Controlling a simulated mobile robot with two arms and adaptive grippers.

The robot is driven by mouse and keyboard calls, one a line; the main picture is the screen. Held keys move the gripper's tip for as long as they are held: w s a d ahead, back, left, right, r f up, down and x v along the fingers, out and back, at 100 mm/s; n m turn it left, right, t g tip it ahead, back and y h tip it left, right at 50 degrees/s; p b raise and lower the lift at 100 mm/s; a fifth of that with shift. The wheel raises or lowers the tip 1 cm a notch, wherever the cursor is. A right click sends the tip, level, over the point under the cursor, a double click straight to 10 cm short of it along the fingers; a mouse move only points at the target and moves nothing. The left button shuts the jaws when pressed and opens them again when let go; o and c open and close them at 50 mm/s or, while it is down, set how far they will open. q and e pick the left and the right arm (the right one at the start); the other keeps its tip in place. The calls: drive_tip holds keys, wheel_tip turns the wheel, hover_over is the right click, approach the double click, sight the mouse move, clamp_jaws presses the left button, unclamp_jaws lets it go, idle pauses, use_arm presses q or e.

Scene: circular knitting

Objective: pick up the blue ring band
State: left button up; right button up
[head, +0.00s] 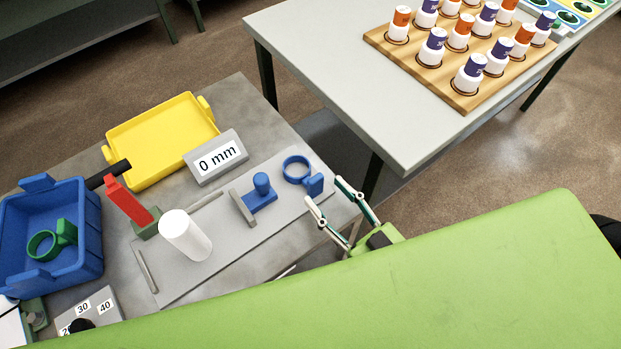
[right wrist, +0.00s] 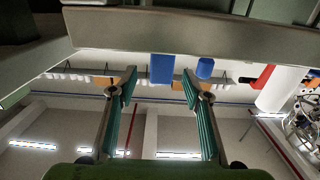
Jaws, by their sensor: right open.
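The blue ring band (head: 297,170) lies on a grey plate, with a blue block-shaped tab (head: 314,184) at its lower right. My right gripper (head: 324,191) is open and empty, with its fingertips just to the right of and below the tab. In the right wrist view, the right gripper (right wrist: 158,85) has its two fingers spread wide. The blue tab (right wrist: 162,66) appears between the fingertips there, and I see no finger touching it. The ring opening is hidden in that view. My left gripper is not in view.
Beside the ring, a blue post fixture (head: 262,188) stands on the grey plate (head: 285,222). A white cylinder (head: 186,236), red piece (head: 128,200), "0 mm" sign (head: 216,158), yellow tray (head: 160,135) and blue bin (head: 50,272) holding a green ring (head: 45,242) are farther left.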

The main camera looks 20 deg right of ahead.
sight(318, 186)
drive_tip(key=p+x, duration=0.1)
drive_tip(key=x, duration=0.4)
drive_tip(key=shift+a, duration=0.1)
drive_tip(key=shift+s, duration=0.1)
drive_tip(key=c, duration=1.1)
drive_tip(key=shift+o, duration=0.2)
drive_tip(key=shift+r, duration=0.15)
